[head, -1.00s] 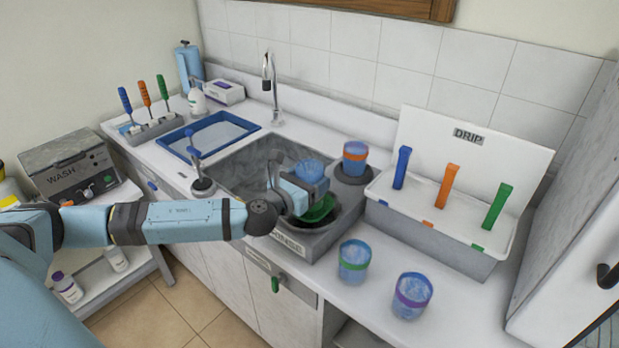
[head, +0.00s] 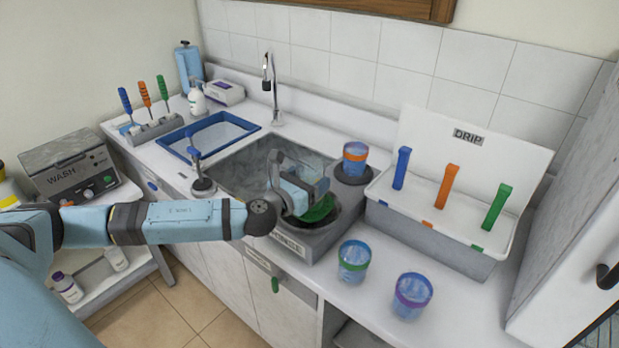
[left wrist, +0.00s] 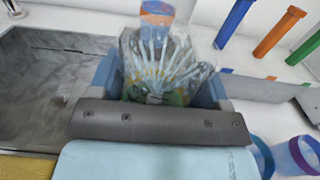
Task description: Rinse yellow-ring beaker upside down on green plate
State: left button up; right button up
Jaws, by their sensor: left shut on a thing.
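My left gripper (head: 308,192) is over the rinse unit at the sink's front right corner. It is shut on a clear beaker (left wrist: 165,62), which the left wrist view shows between the fingers. Pale streaks like water jets fan out inside the beaker, with small yellow and green patches near its lower part. A yellow ring cannot be made out clearly. The green plate (head: 320,212) lies right under the gripper and is partly covered by it. I cannot tell whether the beaker touches the plate. My right gripper is not in view.
Green-ring (head: 354,262) and purple-ring (head: 411,296) beakers stand on the counter at front right. The DRIP rack (head: 430,235) with three coloured pegs is to the right. A tap (head: 271,88) rises behind the sink.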

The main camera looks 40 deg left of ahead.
aim_at(310, 164)
pick_arm(q)
jog(key=shift+r+p, duration=3.05)
jog(key=shift+r, duration=0.2)
